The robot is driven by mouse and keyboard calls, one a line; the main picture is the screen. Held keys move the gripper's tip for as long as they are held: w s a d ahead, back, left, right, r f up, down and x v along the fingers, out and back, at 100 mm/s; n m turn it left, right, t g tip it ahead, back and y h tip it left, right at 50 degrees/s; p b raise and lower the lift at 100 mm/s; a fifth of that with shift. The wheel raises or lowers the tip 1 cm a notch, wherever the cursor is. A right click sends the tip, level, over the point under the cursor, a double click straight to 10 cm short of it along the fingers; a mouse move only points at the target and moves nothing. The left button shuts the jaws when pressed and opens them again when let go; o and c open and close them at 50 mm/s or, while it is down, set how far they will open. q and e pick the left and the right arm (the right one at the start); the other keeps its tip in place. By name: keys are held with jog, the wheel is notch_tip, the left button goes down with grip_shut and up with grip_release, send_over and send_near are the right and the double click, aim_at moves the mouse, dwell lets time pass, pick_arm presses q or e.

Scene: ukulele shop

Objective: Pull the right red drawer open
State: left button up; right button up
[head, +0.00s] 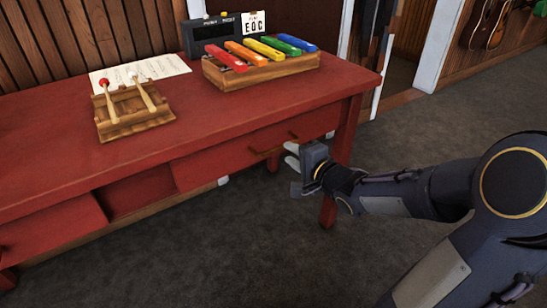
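The red table has a right red drawer (215,163) in its front, under the tabletop. Its front looks closed or nearly so; I cannot tell exactly. A brown wooden handle (273,151) stands out from it. My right gripper (291,155) is at the right of this handle, below the table edge, with its pale fingertips pointing left toward it. The two fingertips show apart, so it looks open. I cannot tell whether they touch the handle. My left gripper is not in view.
The red table (120,165) bears a wooden rack (135,122) with mallets, a sheet (170,67), a colourful xylophone (262,70) and a dark device (212,35). A left red drawer (50,232) is beside a recess (140,190). Grey floor (260,245) is clear in front.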

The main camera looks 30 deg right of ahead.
aim_at(280, 147)
jog(key=shift+b+x, duration=0.85)
jog(key=shift+x, duration=2.1)
grip_shut()
